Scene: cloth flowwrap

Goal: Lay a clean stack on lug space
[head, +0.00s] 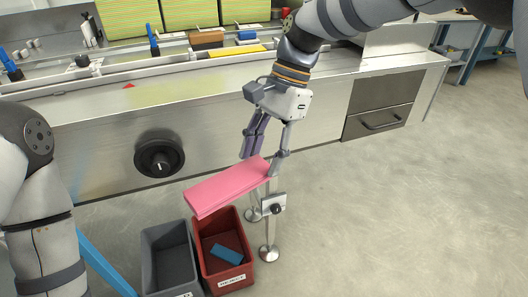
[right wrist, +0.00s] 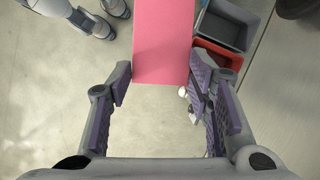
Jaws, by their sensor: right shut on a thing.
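My right gripper (head: 268,160) is shut on one end of a flat pink stack (head: 228,187). It holds the stack in the air in front of the machine, over the red bin. In the right wrist view the pink stack (right wrist: 163,40) lies between the two fingertips (right wrist: 160,78) and reaches away from them. The conveyor (head: 130,78) runs along the machine top, with a yellow stack (head: 237,51), a brown one (head: 206,39) and a small blue one (head: 247,35) on or beside it. I cannot tell the exact lug space. My left gripper is out of frame.
A grey bin (head: 168,246) and a red reject bin (head: 204,272) stand on the floor; a blue cloth (head: 227,254) lies in the red one. A black handwheel (head: 160,157) sticks out of the steel front (head: 320,113). The floor (head: 400,220) at right is clear.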

